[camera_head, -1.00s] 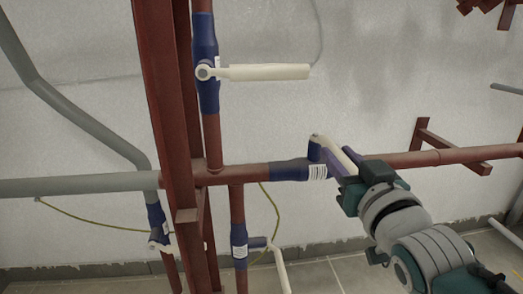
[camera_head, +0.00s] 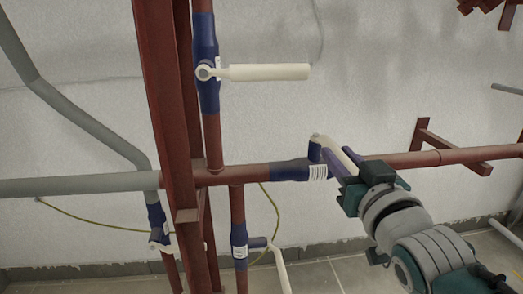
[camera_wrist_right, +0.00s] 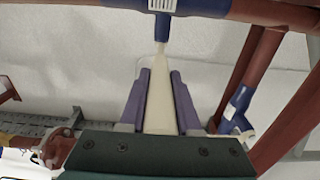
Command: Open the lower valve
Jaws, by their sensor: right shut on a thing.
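A blue valve (camera_head: 290,171) sits on the horizontal red pipe at the centre of the head view. Its long cream handle (camera_head: 336,147) slants down to the right from the blue stem. My right gripper (camera_head: 341,162) is shut on this handle. In the right wrist view the handle (camera_wrist_right: 162,88) runs between the two purple fingers, below the blue stem (camera_wrist_right: 162,30). Another blue valve (camera_head: 207,85) is higher up, on the vertical red pipe, with its cream handle (camera_head: 268,72) level and pointing right. My left gripper is not in view.
A red upright beam (camera_head: 168,120) stands left of the valves. Lower down are a blue valve (camera_head: 239,243) with a cream handle and another blue valve (camera_head: 156,222) on the grey pipe. A red bracket (camera_head: 420,133) holds the pipe at right. A pale wall is behind.

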